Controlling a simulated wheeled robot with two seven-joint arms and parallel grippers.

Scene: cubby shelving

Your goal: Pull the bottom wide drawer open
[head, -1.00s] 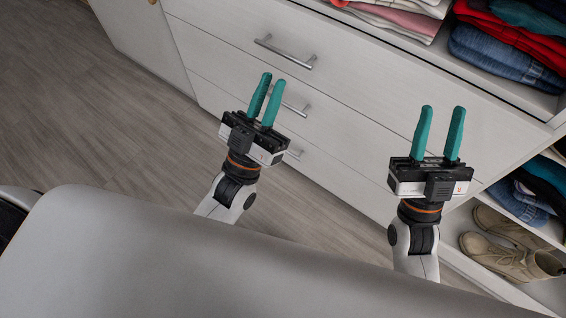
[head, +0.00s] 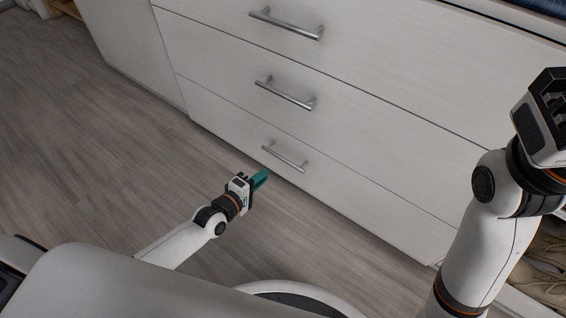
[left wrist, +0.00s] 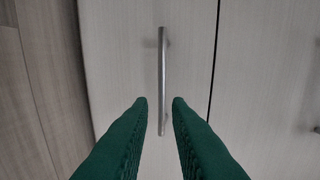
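The bottom wide drawer (head: 330,172) is white and looks closed, flush with the drawers above. Its silver bar handle (head: 284,159) is near the floor. My left gripper (head: 262,178) is low, just short of this handle. In the left wrist view its two green fingers (left wrist: 160,100) are apart, and the handle (left wrist: 163,75) runs lengthwise in line with the gap between them. I cannot tell whether the fingers touch it. My right gripper (head: 555,100) is raised at the right edge, its fingertips out of frame.
The middle drawer's handle (head: 286,93) and the top drawer's handle (head: 287,23) are above. A white cabinet panel (head: 130,50) stands at the left. Shoes (head: 545,265) sit on a low shelf at the right. The wooden floor (head: 90,150) at the left is clear.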

